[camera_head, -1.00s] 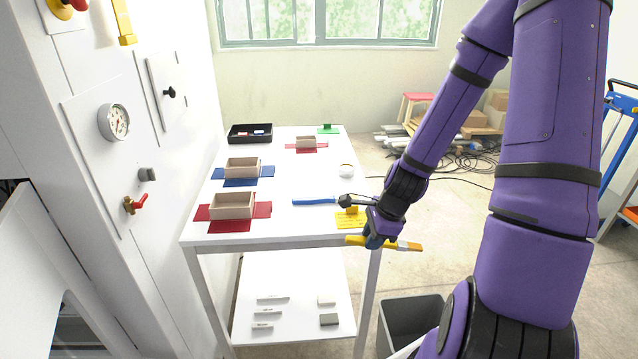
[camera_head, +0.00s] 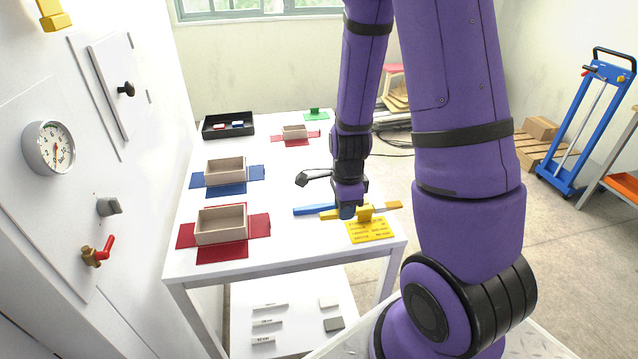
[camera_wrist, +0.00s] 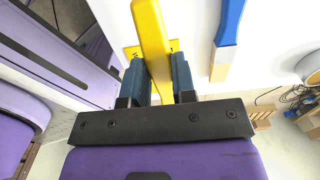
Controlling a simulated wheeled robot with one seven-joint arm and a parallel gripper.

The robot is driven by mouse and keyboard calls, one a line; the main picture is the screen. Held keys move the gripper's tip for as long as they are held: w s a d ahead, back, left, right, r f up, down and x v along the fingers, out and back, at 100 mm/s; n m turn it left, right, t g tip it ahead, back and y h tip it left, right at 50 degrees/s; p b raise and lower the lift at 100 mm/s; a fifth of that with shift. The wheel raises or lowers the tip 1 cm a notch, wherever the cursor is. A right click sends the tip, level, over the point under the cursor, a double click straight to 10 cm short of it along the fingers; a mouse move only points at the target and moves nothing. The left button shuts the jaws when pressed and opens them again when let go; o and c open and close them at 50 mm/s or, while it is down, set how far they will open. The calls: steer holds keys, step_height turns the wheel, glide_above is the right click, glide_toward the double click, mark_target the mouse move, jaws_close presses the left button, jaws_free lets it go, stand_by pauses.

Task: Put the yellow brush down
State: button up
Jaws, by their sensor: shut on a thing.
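The yellow brush (camera_head: 332,213) is held across my gripper (camera_head: 347,212) above the right part of the white table (camera_head: 283,214). In the wrist view the yellow brush (camera_wrist: 150,40) stands between the two dark fingers of my gripper (camera_wrist: 158,78), which are shut on it. A blue brush (camera_head: 312,209) lies on the table just to the left of my gripper; it also shows in the wrist view (camera_wrist: 229,22). A yellow card with writing (camera_head: 369,231) is on the table near its front right corner. I cannot tell whether the yellow brush touches the table.
A black tray (camera_head: 229,125) is at the back left. A gauge panel (camera_head: 50,148) borders the table's left side.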

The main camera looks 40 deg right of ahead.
steer(key=shift+w, duration=0.25)
steer(key=shift+w, duration=0.1)
glide_above(311, 193)
steer(key=shift+s+a+f, duration=0.1)
steer(key=shift+s+f, duration=0.25)
steer(key=shift+f, duration=0.4)
steer(key=shift+w+f, duration=0.2)
steer(key=shift+f, duration=0.6)
steer(key=shift+w+f, duration=0.15)
steer(key=shift+f, duration=0.6)
steer(key=shift+f, duration=0.1)
steer(key=o, duration=0.9)
